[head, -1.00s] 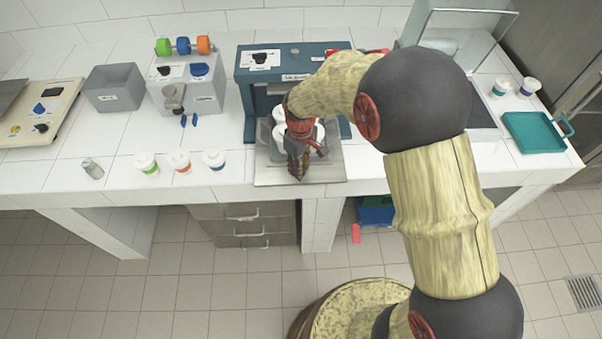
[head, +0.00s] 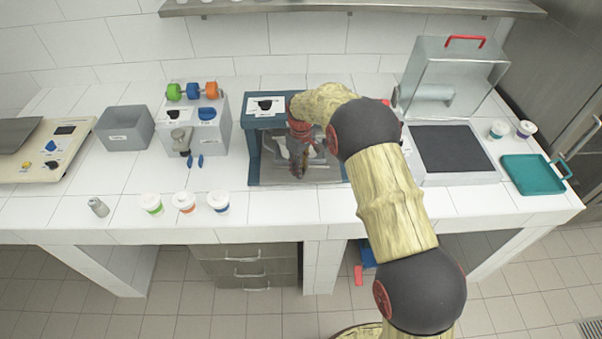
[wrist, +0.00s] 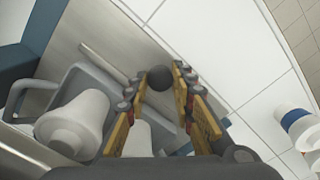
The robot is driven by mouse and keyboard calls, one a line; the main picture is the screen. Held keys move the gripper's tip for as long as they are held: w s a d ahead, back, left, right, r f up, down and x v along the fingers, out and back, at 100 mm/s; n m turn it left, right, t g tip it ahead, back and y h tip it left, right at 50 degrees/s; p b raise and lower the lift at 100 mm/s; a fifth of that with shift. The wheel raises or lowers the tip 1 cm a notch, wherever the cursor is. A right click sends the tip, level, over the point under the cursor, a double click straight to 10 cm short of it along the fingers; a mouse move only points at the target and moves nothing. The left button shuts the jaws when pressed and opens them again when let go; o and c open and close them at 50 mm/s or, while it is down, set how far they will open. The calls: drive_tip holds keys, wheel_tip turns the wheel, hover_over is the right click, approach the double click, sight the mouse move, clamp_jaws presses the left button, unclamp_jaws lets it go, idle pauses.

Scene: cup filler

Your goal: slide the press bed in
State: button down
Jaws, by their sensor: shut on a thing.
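The press (head: 253,150) is a blue frame on the counter, partly hidden behind my arm. The grey metal press bed (head: 328,172) lies between its legs. In the wrist view, a grey tray (wrist: 88,76) with white cups (wrist: 75,122) shows beside my fingers, above a bare metal plate (wrist: 85,25). My gripper (head: 298,172) is at the front of the press, pointing down. In the wrist view, my gripper (wrist: 160,88) has its fingers closed around a dark round knob (wrist: 158,78).
Three lidded cups (head: 185,202) and a small metal jar (head: 98,207) stand left on the counter. A grey bin (head: 125,128) and a dispenser box (head: 207,128) are behind them. At right are an open-lidded machine (head: 450,150) and a teal tray (head: 533,174).

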drive_tip(key=shift+w+r, duration=0.2)
drive_tip(key=shift+w, duration=0.1)
drive_tip(key=c, duration=1.8)
unclamp_jaws()
drive_tip(key=shift+w, duration=0.1)
drive_tip(key=o, duration=0.3)
drive_tip(key=shift+f, duration=0.15)
wheel_tip(320, 180, up, 12)
